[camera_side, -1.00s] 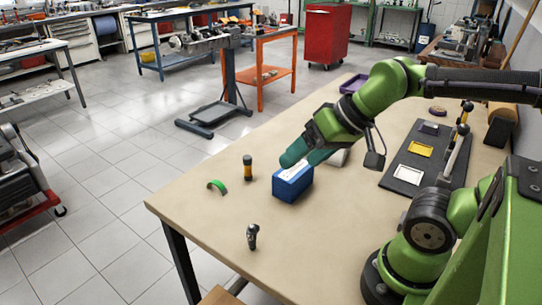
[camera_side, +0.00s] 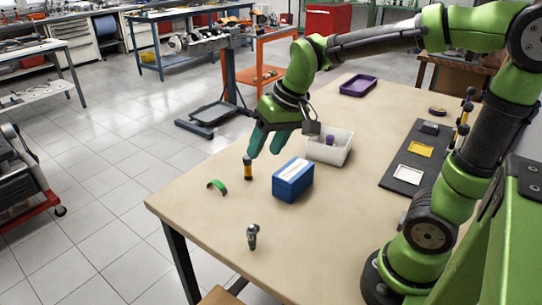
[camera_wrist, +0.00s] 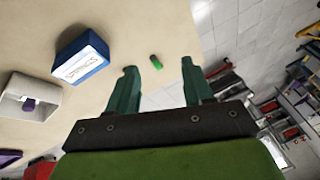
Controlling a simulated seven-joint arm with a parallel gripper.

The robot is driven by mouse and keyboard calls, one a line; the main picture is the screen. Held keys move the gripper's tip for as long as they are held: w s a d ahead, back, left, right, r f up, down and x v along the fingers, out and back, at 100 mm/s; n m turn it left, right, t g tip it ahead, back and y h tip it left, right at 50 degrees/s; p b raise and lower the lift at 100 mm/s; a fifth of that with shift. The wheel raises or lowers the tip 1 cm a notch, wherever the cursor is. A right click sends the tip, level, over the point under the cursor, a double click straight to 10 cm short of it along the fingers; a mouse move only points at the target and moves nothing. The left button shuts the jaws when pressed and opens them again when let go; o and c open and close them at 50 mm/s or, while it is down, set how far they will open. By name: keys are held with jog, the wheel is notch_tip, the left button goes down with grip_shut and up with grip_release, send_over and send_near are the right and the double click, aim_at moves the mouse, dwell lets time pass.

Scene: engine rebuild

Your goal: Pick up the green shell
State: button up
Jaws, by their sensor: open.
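The green shell (camera_side: 217,186) is a small curved arch on the table near its left edge. In the wrist view the shell (camera_wrist: 156,62) shows as a small green piece, seen between my two fingertips but beyond them. My gripper (camera_side: 264,155) is open, with teal fingers pointing down. It hangs above the table, up and right of the shell and apart from it. The gripper (camera_wrist: 159,66) also shows open and empty in the wrist view.
A black and orange upright piece (camera_side: 248,168) stands between the shell and the blue box (camera_side: 293,180). A white bin (camera_side: 343,155) holds a purple piece. A metal part (camera_side: 252,236) stands near the front. A purple tray (camera_side: 358,86) and a dark slotted board (camera_side: 390,183) lie farther off.

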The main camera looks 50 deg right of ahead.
jog(key=w+d+f+n+g, duration=0.1)
jog(key=w+f, duration=0.2)
jog(key=w, duration=0.3)
jog(key=w+d+f+n+g+h, duration=0.1)
jog(key=w+f+g, duration=0.1)
jog(key=w, duration=0.4)
jog(key=w+d+f+n+g, duration=0.1)
jog(key=w+f, duration=0.2)
jog(key=w, duration=0.3)
jog(key=n, duration=0.1)
send_over(221, 186)
jog(key=shift+h, duration=0.3)
notch_tip(221, 186, down, 9)
jog(key=shift+a+r, duration=0.1)
jog(key=shift+f, duration=2.9)
grip_shut()
jog(key=shift+r, duration=0.1)
